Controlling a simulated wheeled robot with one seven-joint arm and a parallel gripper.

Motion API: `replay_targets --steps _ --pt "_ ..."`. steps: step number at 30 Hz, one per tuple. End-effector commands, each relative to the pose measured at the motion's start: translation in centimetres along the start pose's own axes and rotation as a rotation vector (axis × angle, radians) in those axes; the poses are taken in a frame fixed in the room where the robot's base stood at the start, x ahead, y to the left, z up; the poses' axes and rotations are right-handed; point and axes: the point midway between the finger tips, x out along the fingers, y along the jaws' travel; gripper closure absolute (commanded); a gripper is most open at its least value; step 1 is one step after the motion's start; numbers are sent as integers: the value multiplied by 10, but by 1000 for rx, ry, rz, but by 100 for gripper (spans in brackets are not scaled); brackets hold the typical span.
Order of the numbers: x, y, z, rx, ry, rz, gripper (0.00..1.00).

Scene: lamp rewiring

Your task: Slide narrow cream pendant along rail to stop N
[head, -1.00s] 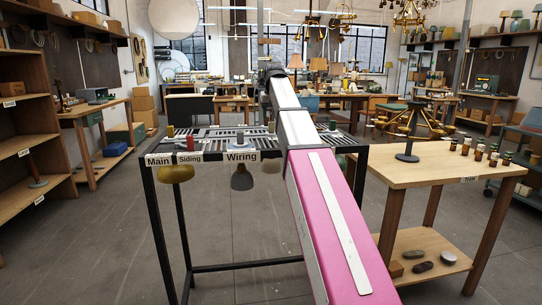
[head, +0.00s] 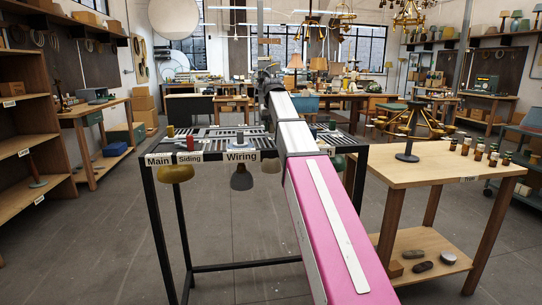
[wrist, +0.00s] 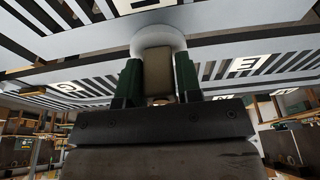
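In the wrist view my gripper (wrist: 158,82) has its two green fingers on either side of a tan-cream block, seemingly the narrow cream pendant (wrist: 157,72). I see no clear gap between the fingers and the block. A pale round piece (wrist: 157,42) sits directly above it, against the slotted rail plate (wrist: 60,77). Tiles with letters show on the plate, one reading E (wrist: 248,63); I cannot make out an N. In the head view my arm hides the gripper and what it holds.
A brass pendant (head: 176,173) and a grey pendant (head: 241,178) hang at the rack's front, below labels Main, Siding and Wiring. A wooden bench (head: 430,170) with a dark stand and several small bottles stands right. Floor left of the rack is clear.

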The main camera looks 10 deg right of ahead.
Motion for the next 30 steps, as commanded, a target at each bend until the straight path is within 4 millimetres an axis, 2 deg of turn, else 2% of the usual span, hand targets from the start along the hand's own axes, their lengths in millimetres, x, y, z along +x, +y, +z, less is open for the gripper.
replay_targets --steps 1,2,13,30 --pt "0 0 0 0 0 0 84" --pt "0 0 0 0 0 0 94" --pt "0 -3 0 -1 1 0 93" --pt "0 -51 0 -1 0 -1 93"
